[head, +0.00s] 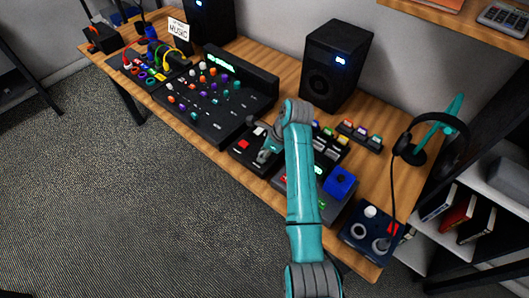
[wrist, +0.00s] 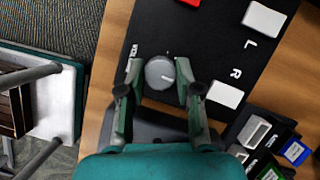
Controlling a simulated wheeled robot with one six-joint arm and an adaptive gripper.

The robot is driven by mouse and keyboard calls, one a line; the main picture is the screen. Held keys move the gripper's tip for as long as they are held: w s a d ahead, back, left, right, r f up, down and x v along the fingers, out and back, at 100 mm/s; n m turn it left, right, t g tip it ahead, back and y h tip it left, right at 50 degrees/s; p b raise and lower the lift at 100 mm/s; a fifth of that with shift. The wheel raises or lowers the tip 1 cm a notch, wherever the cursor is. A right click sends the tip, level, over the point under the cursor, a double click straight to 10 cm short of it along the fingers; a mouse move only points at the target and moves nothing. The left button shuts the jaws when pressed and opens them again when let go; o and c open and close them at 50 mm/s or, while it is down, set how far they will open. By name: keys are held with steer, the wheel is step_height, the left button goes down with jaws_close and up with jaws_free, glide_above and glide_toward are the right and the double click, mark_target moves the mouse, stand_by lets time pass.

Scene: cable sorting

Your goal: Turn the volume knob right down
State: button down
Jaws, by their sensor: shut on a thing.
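The volume knob (wrist: 160,72) is a round grey knob with a short white pointer line, on a black control box (wrist: 195,40). In the wrist view the pointer aims to the right and slightly down. White lettering, seemingly "VOL", stands at the knob's left. My gripper (wrist: 159,76) has one finger on each side of the knob and is shut on it. In the head view my gripper (head: 266,154) is over the front part of the black box (head: 240,160), and the knob is hidden there.
The box also carries a red button (head: 244,143) and white buttons marked L and R (wrist: 225,94). A mixer (head: 213,108) stands to the left, a speaker (head: 334,67) behind, a blue-knobbed device (head: 341,182) to the right. Headphones (head: 459,150) hang at the far right.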

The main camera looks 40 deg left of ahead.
steer(key=n+g, duration=0.1)
steer(key=n, duration=0.2)
steer(key=shift+w+n+h, duration=0.1)
steer(key=shift+n+h, duration=0.3)
steer(key=n+g+h, duration=0.1)
steer(key=n, duration=0.2)
steer(key=shift+a+n, duration=0.1)
steer(key=shift+n, duration=0.3)
steer(key=n, duration=0.2)
steer(key=n+g+h, duration=0.1)
steer(key=n, duration=0.1)
steer(key=shift+h, duration=0.3)
steer(key=n+h, duration=0.1)
steer(key=n, duration=0.3)
steer(key=shift+a+n+h, duration=0.1)
steer(key=shift+n+h, duration=0.2)
steer(key=shift+h, duration=0.1)
steer(key=shift+w, duration=0.1)
steer(key=c, duration=0.8)
jaws_free()
